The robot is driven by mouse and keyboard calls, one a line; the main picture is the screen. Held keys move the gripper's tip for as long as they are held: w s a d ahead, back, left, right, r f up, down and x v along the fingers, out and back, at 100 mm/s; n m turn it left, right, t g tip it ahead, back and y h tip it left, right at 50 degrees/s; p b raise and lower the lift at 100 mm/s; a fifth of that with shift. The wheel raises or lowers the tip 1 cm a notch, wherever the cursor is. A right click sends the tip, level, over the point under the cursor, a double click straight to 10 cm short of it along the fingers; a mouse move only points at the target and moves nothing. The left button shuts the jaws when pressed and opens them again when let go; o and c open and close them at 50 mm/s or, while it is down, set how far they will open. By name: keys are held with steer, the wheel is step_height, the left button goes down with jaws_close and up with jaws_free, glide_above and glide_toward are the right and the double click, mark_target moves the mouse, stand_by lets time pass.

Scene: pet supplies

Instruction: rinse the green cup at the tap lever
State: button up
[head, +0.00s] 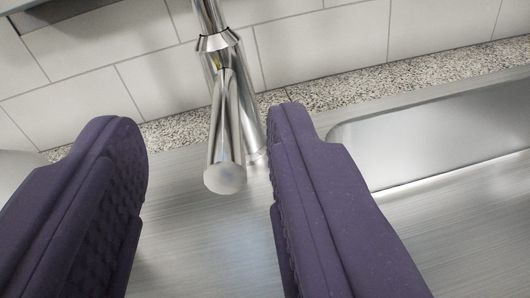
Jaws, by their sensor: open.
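A chrome tap lever (229,140) points toward me and ends in a pale round cap. It shows in the gap between the two purple fingers of my gripper (210,140). My gripper is open and nothing is held in it. I cannot tell from this view whether the lever lies between the fingertips or beyond them. The chrome tap body (208,20) rises behind the lever and runs out of the top of the picture. The green cup is not in view.
A brushed metal counter (190,215) lies below. A sunken sink basin (450,145) is at the right. A speckled stone strip (330,92) and a white tiled wall (320,45) close off the back.

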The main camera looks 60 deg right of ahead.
mark_target(221, 110)
step_height(221, 110, down, 3)
steer(key=shift+f+b, duration=0.15)
steer(key=shift+b, duration=0.25)
steer(key=x, duration=0.2)
steer(key=b+x, duration=0.1)
steer(key=x, duration=0.4)
steer(key=shift+w+d+r, duration=0.1)
steer(key=shift+d+r, duration=0.2)
steer(key=shift+r, duration=0.05)
jaws_close()
steer(key=shift+r, duration=0.1)
